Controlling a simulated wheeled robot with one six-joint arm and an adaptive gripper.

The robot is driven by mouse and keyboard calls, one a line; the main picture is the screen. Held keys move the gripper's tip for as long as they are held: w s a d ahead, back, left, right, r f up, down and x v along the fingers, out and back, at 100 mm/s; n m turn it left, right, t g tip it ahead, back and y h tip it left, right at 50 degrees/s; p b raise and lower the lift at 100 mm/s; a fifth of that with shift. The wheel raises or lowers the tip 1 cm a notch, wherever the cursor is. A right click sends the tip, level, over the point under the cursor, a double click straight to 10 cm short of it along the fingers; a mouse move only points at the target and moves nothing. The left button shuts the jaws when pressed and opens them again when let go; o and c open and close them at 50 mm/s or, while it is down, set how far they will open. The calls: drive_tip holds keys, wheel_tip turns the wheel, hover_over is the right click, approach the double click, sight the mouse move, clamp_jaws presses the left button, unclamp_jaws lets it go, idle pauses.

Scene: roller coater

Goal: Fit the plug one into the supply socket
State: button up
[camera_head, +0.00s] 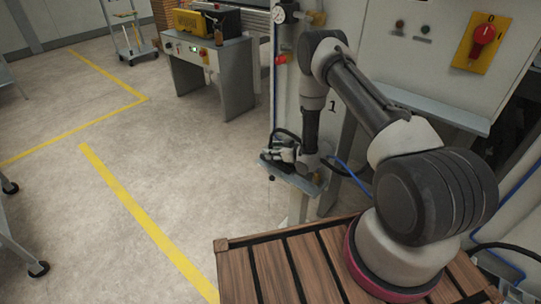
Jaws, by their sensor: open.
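My gripper (272,155) is at the end of my arm, low in front of the machine, pointing left over a small grey shelf (300,183). Its jaws are open, and I see nothing held between them. A black cable loops around the gripper and wrist. A blue cable (350,176) runs to the right of the wrist. I cannot make out plug one or the supply socket; they are too small or hidden by my gripper and arm. A panel with a black "1" (333,106) stands just behind my forearm.
A pressure gauge (280,15) and a red knob (281,58) are on the machine column. A red rotary switch on a yellow plate (483,37) is at upper right. A grey control bench (208,70) stands behind left. The floor (190,160) left of the shelf is clear.

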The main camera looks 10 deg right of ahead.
drive_tip(key=shift+c, duration=0.2)
drive_tip(key=c, duration=0.9)
drive_tip(key=shift+r, duration=0.1)
drive_tip(key=shift+c, duration=0.2)
